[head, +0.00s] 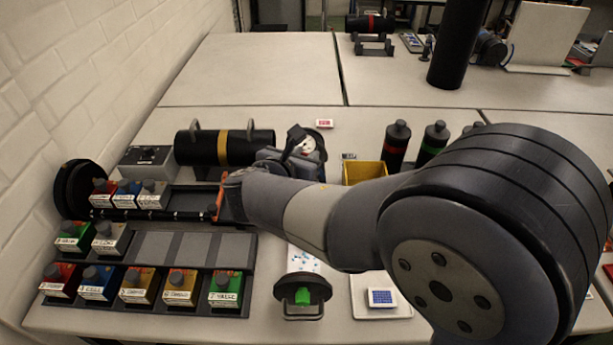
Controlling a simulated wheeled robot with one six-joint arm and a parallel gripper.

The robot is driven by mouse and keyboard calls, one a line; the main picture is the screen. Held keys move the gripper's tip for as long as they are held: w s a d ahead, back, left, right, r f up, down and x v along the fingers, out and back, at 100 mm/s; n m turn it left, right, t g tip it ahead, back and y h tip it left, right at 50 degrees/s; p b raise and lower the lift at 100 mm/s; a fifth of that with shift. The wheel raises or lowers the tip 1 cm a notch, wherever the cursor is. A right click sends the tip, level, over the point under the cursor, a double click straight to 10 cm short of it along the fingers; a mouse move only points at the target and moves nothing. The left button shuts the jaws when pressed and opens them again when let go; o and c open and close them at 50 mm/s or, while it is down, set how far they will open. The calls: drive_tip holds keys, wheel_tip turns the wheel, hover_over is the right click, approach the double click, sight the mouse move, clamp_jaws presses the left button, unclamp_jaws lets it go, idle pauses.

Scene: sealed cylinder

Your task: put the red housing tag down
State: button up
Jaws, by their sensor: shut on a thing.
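The red housing tag (324,123) is a small red and white card. It shows just past the far end of my gripper (314,136), over the pale table behind the work area. My gripper is shut on it, though the fingertips are small and dark, so the contact is hard to see. I cannot tell whether the tag touches the table. My arm reaches in from the right and hides part of the table.
A black cylinder with a yellow band (223,147) lies left of my gripper. Black and red (396,142) and black and green bottles (435,142) stand right, near a yellow bin (364,172). A blue tag (382,297) lies on a white tray (362,312).

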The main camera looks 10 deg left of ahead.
drive_tip(key=shift+f, duration=3)
drive_tip(key=shift+f+b, duration=0.2)
drive_tip(key=shift+b, duration=0.15)
drive_tip(key=o, duration=1)
drive_tip(key=shift+c, duration=0.2)
drive_tip(key=shift+r, duration=0.1)
drive_tip(key=shift+r, duration=0.2)
drive_tip(key=v, duration=1.2)
drive_tip(key=shift+f, duration=0.15)
